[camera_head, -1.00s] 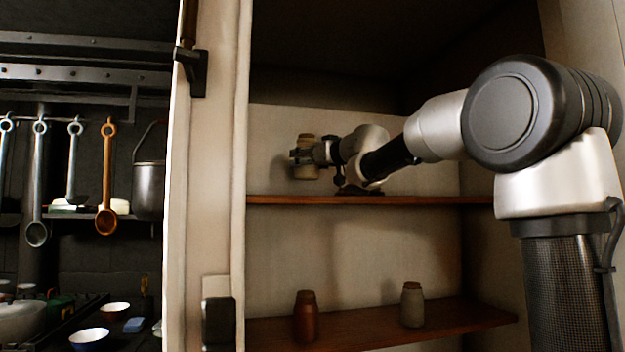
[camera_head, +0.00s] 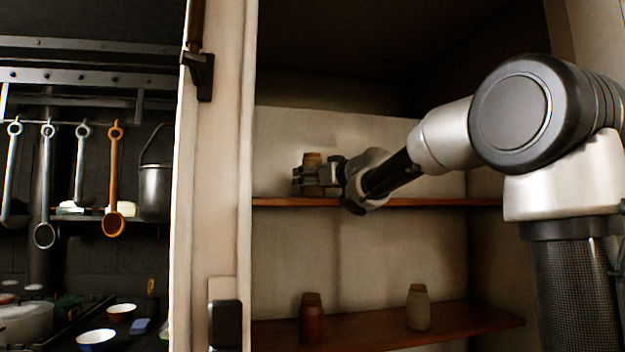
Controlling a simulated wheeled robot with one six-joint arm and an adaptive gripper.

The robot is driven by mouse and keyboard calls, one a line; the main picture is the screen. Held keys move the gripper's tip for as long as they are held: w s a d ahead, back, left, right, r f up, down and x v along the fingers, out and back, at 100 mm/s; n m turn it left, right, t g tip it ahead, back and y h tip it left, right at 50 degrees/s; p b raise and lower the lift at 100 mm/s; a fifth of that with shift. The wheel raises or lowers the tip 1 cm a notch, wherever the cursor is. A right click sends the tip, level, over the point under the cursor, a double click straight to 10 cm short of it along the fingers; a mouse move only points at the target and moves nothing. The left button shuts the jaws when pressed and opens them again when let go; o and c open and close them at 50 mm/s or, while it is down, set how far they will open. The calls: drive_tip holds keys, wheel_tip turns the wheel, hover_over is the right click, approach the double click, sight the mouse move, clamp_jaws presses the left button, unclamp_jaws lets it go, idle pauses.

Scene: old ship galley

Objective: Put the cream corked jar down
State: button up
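The cream corked jar (camera_head: 312,161) is upright at the left of the upper shelf (camera_head: 430,202), with its tan cork on top. My gripper (camera_head: 306,178) reaches in from the right with its dark fingers around the jar's body and looks shut on it. The fingers hide much of the jar's middle. The jar's base is at or just above the shelf board; I cannot tell whether it touches.
On the lower shelf (camera_head: 370,326) stand a red-brown corked jar (camera_head: 312,324) and a pale grey corked jar (camera_head: 418,311). A cream cupboard post (camera_head: 213,150) stands close left of the upper jar. The upper shelf's right part is bare.

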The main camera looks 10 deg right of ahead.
drive_tip(key=shift+r, duration=0.1)
drive_tip(key=shift+s+r, duration=0.1)
drive_tip(key=v, duration=1.1)
drive_tip(key=shift+s+d, duration=0.15)
drive_tip(key=shift+s, duration=0.25)
drive_tip(key=s+d+f+m+g+h, duration=0.3)
drive_tip(key=s+d+f+m+h, duration=0.2)
drive_tip(key=s+d+f+h, duration=0.6)
drive_tip(key=s+f+g+y, duration=0.4)
drive_tip(key=s+f+g, duration=0.5)
drive_tip(key=s+f, duration=1.3)
wheel_tip(320, 180, down, 3)
drive_tip(key=shift+a+f, duration=0.1)
drive_tip(key=shift+a, duration=0.1)
